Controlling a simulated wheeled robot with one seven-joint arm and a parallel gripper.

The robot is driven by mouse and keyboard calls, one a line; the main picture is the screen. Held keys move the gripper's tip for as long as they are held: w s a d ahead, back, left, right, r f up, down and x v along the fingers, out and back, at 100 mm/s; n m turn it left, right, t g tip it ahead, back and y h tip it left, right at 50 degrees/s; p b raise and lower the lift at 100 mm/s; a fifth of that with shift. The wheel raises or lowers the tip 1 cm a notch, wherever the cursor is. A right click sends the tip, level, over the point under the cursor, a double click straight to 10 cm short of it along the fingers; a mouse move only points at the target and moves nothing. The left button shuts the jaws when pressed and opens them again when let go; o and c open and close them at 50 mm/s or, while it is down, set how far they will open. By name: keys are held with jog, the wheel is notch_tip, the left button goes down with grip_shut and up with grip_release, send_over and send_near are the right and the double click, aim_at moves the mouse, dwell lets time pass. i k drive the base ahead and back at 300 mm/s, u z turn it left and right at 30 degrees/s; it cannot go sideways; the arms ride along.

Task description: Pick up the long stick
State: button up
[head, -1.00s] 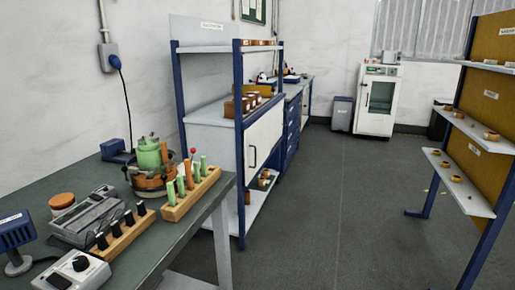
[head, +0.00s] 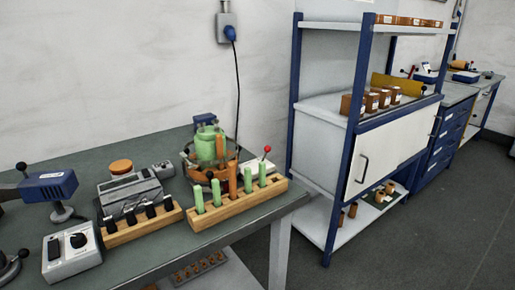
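A wooden rack (head: 240,207) stands near the right end of the dark workbench. Several upright green sticks (head: 216,193) are in it. My gripper is not in view.
A green and copper machine (head: 207,145) stands behind the rack. A second rack with black handles (head: 143,224), grey devices (head: 70,250) and a blue lamp-like tool (head: 48,186) fill the bench's left part. A blue-framed shelf (head: 345,160) stands right; open floor (head: 440,240) lies beyond.

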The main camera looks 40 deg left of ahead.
aim_at(219, 137)
jog(key=u, duration=0.85)
jog(key=i, duration=0.75)
jog(key=u, duration=0.9)
